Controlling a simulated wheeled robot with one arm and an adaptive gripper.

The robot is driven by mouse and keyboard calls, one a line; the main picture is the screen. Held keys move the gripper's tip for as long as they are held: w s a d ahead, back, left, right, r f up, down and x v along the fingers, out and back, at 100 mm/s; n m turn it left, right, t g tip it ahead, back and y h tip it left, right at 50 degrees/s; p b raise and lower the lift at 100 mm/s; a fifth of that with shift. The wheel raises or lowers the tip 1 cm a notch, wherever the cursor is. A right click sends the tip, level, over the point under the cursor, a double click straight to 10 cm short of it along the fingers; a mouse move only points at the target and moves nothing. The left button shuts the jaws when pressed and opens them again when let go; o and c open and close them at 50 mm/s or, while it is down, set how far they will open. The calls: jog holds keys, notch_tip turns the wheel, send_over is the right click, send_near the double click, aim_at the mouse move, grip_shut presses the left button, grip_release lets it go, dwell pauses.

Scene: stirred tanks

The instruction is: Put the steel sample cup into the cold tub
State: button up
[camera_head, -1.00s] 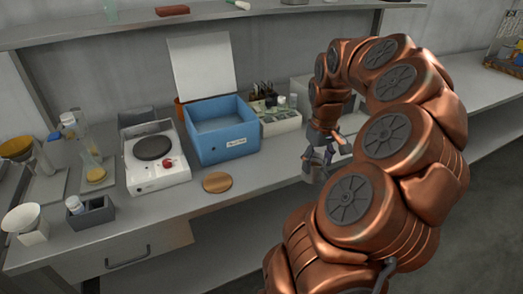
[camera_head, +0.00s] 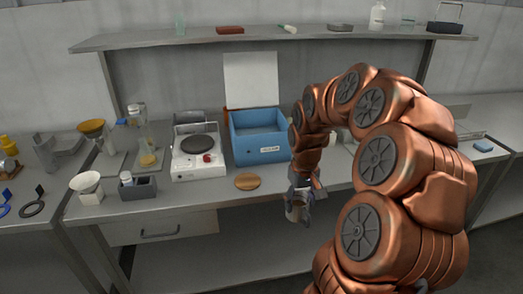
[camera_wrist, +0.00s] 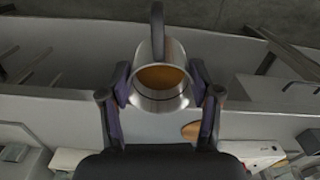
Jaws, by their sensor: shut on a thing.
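The steel sample cup (camera_wrist: 168,103) is in my gripper (camera_wrist: 160,86), with a finger on each side of its wall. The cup has a dark handle and holds orange-brown contents. In the head view, my gripper (camera_head: 299,192) and the cup (camera_head: 295,213) hang in front of the bench's front edge, right of and nearer than the blue tub. The blue tub (camera_head: 246,155), open at the top, stands on the bench with a label on its front; I cannot read it. I take it for the cold tub.
A white hotplate (camera_head: 190,170) stands left of the tub. A round wooden disc (camera_head: 247,181) lies on the bench in front of it. A white panel (camera_head: 251,80) stands upright behind the tub. A shelf (camera_head: 300,37) runs above. The floor before the bench is clear.

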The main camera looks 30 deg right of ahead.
jog(key=w+a+f, duration=0.2)
jog(key=w+a, duration=0.2)
jog(key=a, duration=0.3)
jog(key=w+a+f+n, duration=0.1)
jog(key=w+a+f, duration=0.1)
jog(key=w+a, duration=0.3)
jog(key=w+a+f+n, duration=0.1)
jog(key=w+a, duration=0.4)
jog(key=a, duration=0.6)
jog(key=shift+a+f, duration=0.1)
jog(key=shift+f, duration=0.75)
jog(key=shift+w+f, duration=0.1)
jog(key=shift+w, duration=0.05)
